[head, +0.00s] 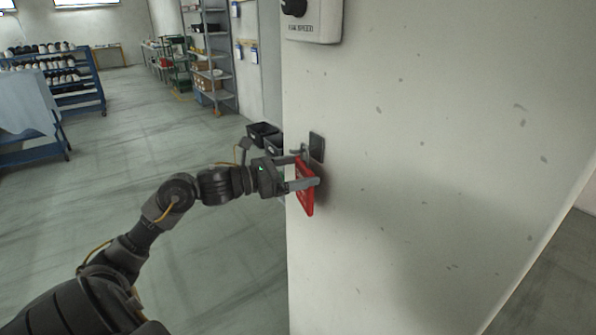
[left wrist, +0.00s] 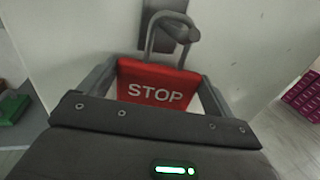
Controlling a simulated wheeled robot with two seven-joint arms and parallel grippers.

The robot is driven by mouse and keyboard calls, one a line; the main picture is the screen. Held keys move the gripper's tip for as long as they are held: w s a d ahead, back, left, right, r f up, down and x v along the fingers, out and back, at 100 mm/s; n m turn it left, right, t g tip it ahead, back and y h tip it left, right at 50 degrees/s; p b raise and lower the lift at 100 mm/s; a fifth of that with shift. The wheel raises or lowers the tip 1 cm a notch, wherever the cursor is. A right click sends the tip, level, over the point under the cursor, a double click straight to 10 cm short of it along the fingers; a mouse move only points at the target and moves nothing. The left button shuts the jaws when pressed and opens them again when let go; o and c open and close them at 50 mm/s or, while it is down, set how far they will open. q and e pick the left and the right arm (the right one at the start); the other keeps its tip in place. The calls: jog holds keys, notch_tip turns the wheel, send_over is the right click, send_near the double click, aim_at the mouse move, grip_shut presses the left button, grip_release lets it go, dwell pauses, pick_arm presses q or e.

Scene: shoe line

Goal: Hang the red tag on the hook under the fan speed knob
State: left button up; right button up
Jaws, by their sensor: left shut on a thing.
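The red tag (head: 304,188) is held by its side edges between the fingers of my left gripper (head: 304,179), close to the pale wall. In the left wrist view the red tag (left wrist: 157,86) reads STOP and has a grey wire loop (left wrist: 150,42) standing up from its top. The hook (left wrist: 186,33), a grey peg with a rounded end on a dark plate (head: 317,147), overlaps the loop in that view. I cannot tell for sure whether the loop is around the peg or in front of it. The fan speed knob (head: 294,6) is above the hook. My right gripper is not in view.
The knob sits on a white box (head: 322,22) on the wall panel (head: 430,130). Black bins (head: 263,133) stand behind the wall's left edge. Shelves (head: 209,60) and a blue shoe rack (head: 75,80) are farther back.

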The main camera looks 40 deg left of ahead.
pick_arm(q)
jog(key=o, duration=0.7)
jog(key=shift+o, duration=0.2)
jog(key=shift+s+a+f, duration=0.15)
jog(key=shift+s, duration=0.1)
jog(key=b+v, duration=0.5)
jog(key=v, duration=0.5)
jog(key=shift+s, duration=0.15)
